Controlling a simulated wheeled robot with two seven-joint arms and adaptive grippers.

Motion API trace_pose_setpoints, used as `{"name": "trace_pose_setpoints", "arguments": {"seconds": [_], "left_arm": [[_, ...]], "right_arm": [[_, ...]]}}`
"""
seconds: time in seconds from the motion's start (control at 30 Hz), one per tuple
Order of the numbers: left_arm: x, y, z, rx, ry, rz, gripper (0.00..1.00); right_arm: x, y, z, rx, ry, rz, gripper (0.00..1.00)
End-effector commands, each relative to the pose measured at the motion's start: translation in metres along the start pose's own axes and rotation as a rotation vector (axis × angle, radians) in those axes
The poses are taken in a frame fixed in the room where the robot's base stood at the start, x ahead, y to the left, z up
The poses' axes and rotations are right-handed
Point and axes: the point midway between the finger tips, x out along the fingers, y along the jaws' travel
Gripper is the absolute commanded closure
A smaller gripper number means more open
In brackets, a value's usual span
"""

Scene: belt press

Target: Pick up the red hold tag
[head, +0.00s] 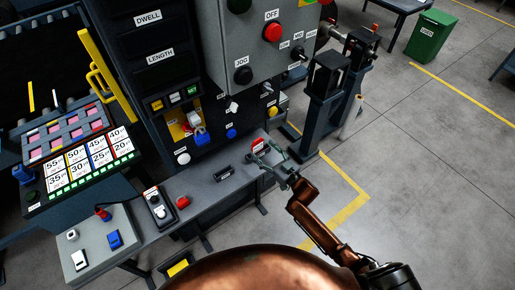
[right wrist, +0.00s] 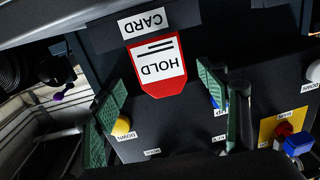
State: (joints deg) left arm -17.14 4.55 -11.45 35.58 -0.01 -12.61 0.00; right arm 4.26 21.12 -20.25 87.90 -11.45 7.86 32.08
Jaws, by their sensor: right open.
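The red hold tag (right wrist: 172,88) has a white face reading HOLD and shows upside down in the right wrist view, against a dark surface beside a CARD label. In the head view the tag (head: 258,146) is a small red and white patch at the right end of the grey ledge, partly hidden by my right gripper. My right gripper (head: 263,160) is open with nothing held. In the wrist view its green fingers (right wrist: 160,76) stand to either side of the tag; I cannot tell whether they touch it. My left gripper is not in view.
The grey ledge (head: 222,202) carries a small red item (head: 183,202) and a switch box (head: 158,207). A control cabinet (head: 225,50) with knobs rises behind. A dark post machine (head: 325,95) stands right of the gripper. A green bin (head: 430,38) is far right; the floor there is open.

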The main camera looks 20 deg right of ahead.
Motion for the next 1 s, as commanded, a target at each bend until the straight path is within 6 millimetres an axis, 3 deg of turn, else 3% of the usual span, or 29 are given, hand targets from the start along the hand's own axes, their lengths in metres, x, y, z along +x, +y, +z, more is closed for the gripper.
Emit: {"name": "trace_pose_setpoints", "arguments": {"seconds": [0.27,0.57,1.0], "left_arm": [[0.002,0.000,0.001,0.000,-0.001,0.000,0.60],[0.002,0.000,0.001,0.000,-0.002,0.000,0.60],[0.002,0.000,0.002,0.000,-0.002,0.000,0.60]], "right_arm": [[0.038,-0.002,0.008,0.000,0.000,0.000,0.33],[0.042,-0.002,0.008,0.000,-0.001,0.000,0.33],[0.042,-0.002,0.008,0.000,-0.001,0.001,0.62]]}}
